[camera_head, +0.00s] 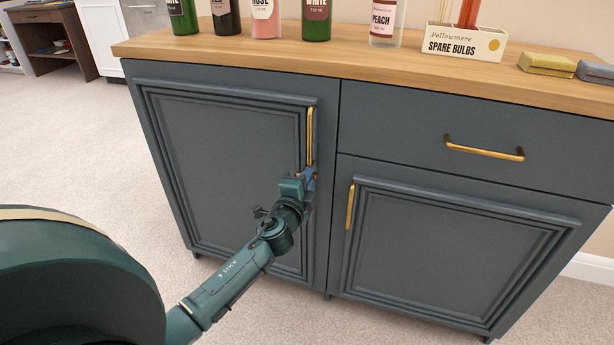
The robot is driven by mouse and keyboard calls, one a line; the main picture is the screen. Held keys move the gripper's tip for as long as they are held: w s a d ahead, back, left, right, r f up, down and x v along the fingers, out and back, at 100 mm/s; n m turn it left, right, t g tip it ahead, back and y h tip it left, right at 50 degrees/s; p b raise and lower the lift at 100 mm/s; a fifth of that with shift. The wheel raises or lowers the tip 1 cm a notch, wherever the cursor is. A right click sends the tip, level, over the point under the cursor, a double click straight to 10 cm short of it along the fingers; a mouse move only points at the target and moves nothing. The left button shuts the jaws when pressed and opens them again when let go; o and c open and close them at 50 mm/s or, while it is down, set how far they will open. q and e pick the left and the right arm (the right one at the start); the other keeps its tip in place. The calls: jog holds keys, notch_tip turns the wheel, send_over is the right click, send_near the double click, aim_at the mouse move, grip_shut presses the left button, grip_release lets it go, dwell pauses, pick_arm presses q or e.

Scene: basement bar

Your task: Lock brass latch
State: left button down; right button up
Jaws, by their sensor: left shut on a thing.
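My left gripper (309,173) reaches in from the lower left to the right edge of the left cabinet door (215,170). It is shut on a small brass piece there, which looks like the brass latch (299,174). The gripper hides most of this latch, so I cannot tell its position. The latch sits just below the door's upright brass handle (310,135). The left door looks closed, flush with the cabinet front. My right gripper is not in view.
The right door (450,250) has its own brass handle (350,207), under a closed drawer (480,135). Several bottles, a spare bulbs box (462,42) and two small blocks stand on the wooden top (260,50). The carpet (80,140) to the left is clear.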

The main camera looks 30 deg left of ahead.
pick_arm(q)
jog(key=shift+m, duration=0.9)
jog(key=c, duration=1.5)
grip_release()
